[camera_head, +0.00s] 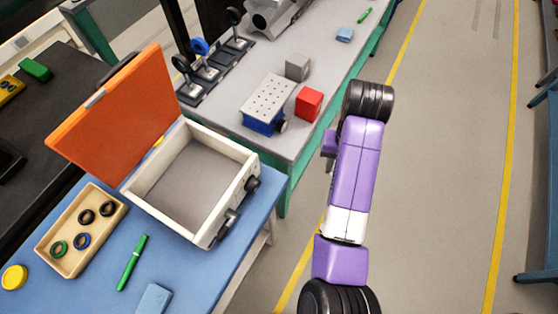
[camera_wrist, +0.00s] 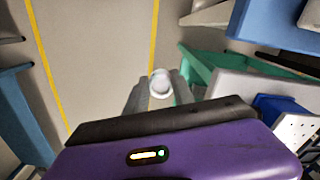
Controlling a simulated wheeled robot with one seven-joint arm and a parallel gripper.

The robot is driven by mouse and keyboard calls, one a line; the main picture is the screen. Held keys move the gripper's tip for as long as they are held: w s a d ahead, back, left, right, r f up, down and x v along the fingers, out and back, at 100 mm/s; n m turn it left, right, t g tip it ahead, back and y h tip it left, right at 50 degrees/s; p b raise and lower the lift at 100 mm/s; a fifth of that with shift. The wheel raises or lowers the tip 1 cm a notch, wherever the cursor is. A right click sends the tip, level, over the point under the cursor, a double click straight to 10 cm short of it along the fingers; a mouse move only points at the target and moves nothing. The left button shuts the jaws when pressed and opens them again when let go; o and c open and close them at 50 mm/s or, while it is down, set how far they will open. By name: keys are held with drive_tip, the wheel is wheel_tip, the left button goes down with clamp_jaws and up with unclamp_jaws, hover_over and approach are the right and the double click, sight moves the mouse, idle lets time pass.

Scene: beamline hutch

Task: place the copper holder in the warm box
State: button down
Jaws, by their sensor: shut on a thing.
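The warm box appears to be the white open-topped box (camera_head: 168,218) with a grey floor on the blue table in the head view. Its orange lid (camera_head: 120,110) stands raised at the back left, and its inside looks empty. In the wrist view my gripper (camera_wrist: 158,95) is shut on a small pale round thing (camera_wrist: 160,80), held over the floor. I cannot tell from its colour whether it is the copper holder. In the head view my arm is to the right of the box, and the fingers and held thing cannot be made out.
A tan tray (camera_head: 55,262) with several rings, a green pen (camera_head: 132,262) and a yellow disc (camera_head: 14,277) lie beside the box. On the grey bench (camera_head: 225,110) are a perforated block (camera_head: 268,97), a red cube (camera_head: 309,103) and a grey cube (camera_head: 298,67).

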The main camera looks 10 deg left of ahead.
drive_tip(key=w+a+r, duration=0.1)
drive_tip(key=a+r, duration=0.5)
drive_tip(key=a, duration=0.4)
wheel_tip(320, 180, up, 18)
drive_tip(key=p, duration=0.2)
hover_over(198, 186)
drive_tip(key=shift+m, duration=0.4)
wheel_tip(198, 186, down, 20)
drive_tip(key=shift+p, duration=0.85)
drive_tip(key=shift+f, duration=0.2)
drive_tip(key=c, duration=1.1)
unclamp_jaws()
drive_tip(key=shift+o, duration=0.2)
drive_tip(key=shift+r, duration=0.1)
wheel_tip(198, 186, up, 12)
drive_tip(key=b, duration=0.2)
drive_tip(key=shift+r, duration=0.15)
